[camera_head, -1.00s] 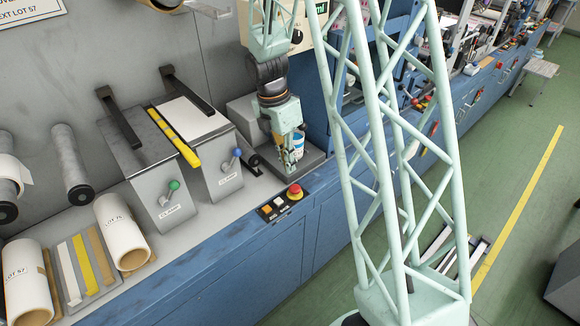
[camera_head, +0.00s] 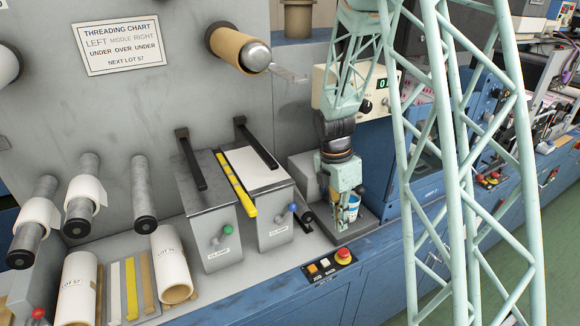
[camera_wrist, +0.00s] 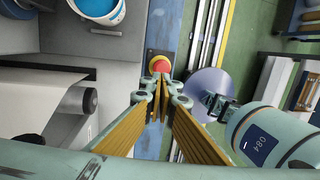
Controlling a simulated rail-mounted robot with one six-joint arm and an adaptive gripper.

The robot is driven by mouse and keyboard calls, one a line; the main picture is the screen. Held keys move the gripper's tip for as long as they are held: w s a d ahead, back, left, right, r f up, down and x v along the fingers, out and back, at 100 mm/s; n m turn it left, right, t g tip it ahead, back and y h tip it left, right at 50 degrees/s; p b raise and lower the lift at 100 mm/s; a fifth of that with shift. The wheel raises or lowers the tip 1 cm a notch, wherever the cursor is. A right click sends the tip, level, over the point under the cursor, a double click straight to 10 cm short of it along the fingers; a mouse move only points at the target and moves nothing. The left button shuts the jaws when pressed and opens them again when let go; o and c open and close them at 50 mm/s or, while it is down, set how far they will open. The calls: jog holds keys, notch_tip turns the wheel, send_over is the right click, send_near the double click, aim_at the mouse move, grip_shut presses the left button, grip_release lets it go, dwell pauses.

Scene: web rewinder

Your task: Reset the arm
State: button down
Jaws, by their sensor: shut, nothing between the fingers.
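My gripper (camera_head: 333,202) hangs fingers down at the right end of the bench, in front of a white-and-blue cup (camera_head: 352,208). In the wrist view my gripper (camera_wrist: 160,85) is shut with its fingertips together and nothing between them. The red emergency button (camera_wrist: 159,64) shows just beyond the fingertips there. The cup (camera_wrist: 100,8), with blue inside, is apart from the fingers at the upper left.
Two clamp stands with a green knob (camera_head: 227,229) and a blue knob (camera_head: 292,208) stand left of my gripper. The red button (camera_head: 343,254) sits on a panel at the bench's front edge. A threading chart (camera_head: 120,42) hangs on the wall.

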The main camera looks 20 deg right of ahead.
jog(key=s+a+r+m+t+b, duration=0.1)
jog(key=s+a+r+m, duration=0.25)
jog(key=r, duration=0.35)
jog(key=s+a+r+m+t+b, duration=0.1)
jog(key=s+a+r+m, duration=0.2)
jog(key=r, duration=0.4)
jog(key=s+a+r+m+t+b, duration=0.1)
jog(key=s+r+m, duration=0.25)
jog(key=r, duration=0.35)
jog(key=s+a+r+m+t, duration=0.1)
jog(key=s+a+r+m, duration=0.1)
jog(key=s, duration=0.5)
jog(key=s+a+r+m+b, duration=0.1)
jog(key=s+a+r+m, duration=0.2)
jog(key=s, duration=0.5)
jog(key=s+a+r+m+t+y+b, duration=0.1)
jog(key=s+a+r+m, duration=0.1)
jog(key=s+m, duration=0.3)
jog(key=s+r, duration=0.1)
jog(key=s, duration=0.1)
jog(key=shift+s+a+t, duration=0.3)
jog(key=shift+s+a, duration=0.05)
